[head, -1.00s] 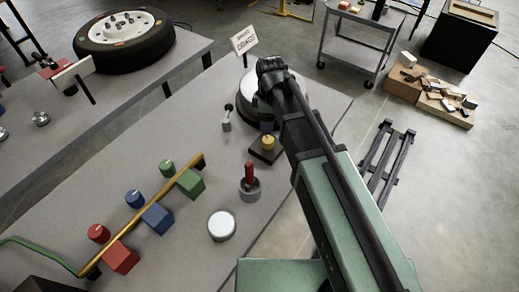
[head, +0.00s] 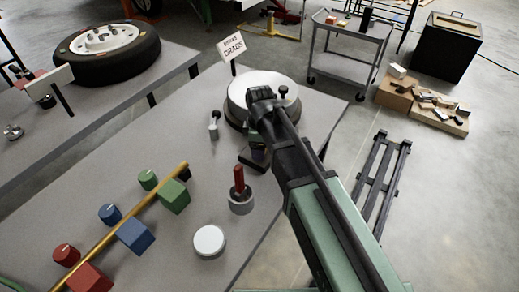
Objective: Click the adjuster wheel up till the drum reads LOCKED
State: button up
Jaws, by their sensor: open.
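A round brake drum (head: 262,80) with a pale top and dark side stands at the far right end of the grey bench. A small white sign (head: 231,46) behind it seems to read "BRAKE DRAGS". My gripper (head: 260,96) is over the near part of the drum, open, with nothing visible in it. Its fingertips are dark and small, and I cannot tell whether they touch the drum. I cannot make out the adjuster wheel for certain.
A red-handled lever in a grey cup (head: 240,192), a white round disc (head: 209,241) and a small grey lever (head: 214,126) stand nearby. Coloured blocks and knobs line a yellow bar (head: 130,213). A tyre (head: 107,48) lies on the left bench. A grey cart (head: 345,45) stands behind.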

jog(key=c, duration=0.9)
jog(key=shift+m, duration=2.9)
jog(key=o, duration=0.9)
